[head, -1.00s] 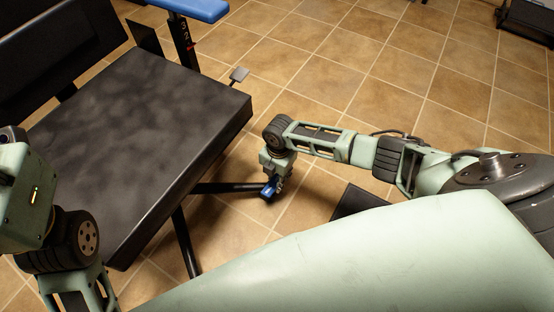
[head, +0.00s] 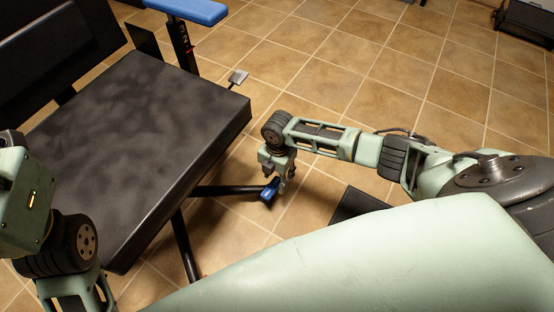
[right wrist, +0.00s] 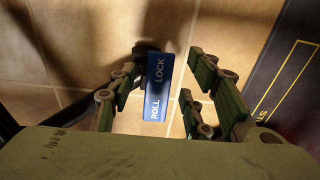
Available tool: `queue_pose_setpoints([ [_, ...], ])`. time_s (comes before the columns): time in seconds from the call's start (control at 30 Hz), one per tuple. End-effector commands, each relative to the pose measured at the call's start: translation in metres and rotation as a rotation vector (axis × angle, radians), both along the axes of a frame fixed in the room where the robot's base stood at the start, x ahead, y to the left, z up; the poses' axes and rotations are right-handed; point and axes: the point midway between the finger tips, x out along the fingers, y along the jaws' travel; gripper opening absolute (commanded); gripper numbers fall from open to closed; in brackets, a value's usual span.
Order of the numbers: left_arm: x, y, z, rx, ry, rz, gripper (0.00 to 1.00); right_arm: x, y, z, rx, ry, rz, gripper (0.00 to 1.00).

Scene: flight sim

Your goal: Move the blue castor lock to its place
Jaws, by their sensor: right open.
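The blue castor lock (head: 269,190) is a small pedal at the end of a black leg of the chair, low over the tiled floor. In the right wrist view the lock (right wrist: 157,88) shows its white words ROLL and LOCK. My right gripper (head: 282,182) is right at the lock in the head view. In the right wrist view its fingers (right wrist: 164,75) are open, one on each side of the lock, with a gap to the right finger. Contact on the left side is hard to tell. My left arm shows at the left edge of the head view, but its gripper does not.
The black padded seat (head: 150,130) stands left of my right arm, with a blue-topped armrest (head: 190,10) behind it. A dark flat panel (head: 355,203) lies right of the gripper. Tiled floor (head: 350,85) is clear beyond the arm.

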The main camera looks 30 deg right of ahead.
Motion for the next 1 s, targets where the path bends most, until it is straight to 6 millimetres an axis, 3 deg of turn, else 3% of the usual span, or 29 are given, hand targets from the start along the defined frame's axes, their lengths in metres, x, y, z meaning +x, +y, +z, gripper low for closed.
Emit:
queue_pose_setpoints([
  [0.2,0.0,0.0,0.0,0.001,0.001,0.0,0.45,0.002,-0.002,0.049,0.002,-0.005,0.002,0.45],
  [0.4,0.0,0.0,0.0,0.001,0.001,0.0,0.45,0.002,-0.003,0.082,0.001,-0.002,0.001,0.45],
  [0.6,0.0,0.0,0.0,0.001,0.001,0.0,0.45,0.002,-0.003,0.094,0.0,0.0,0.0,0.45],
  [1.0,0.0,0.0,0.0,0.001,0.001,0.0,0.45,0.002,-0.003,0.095,0.0,0.0,0.0,0.45],
])
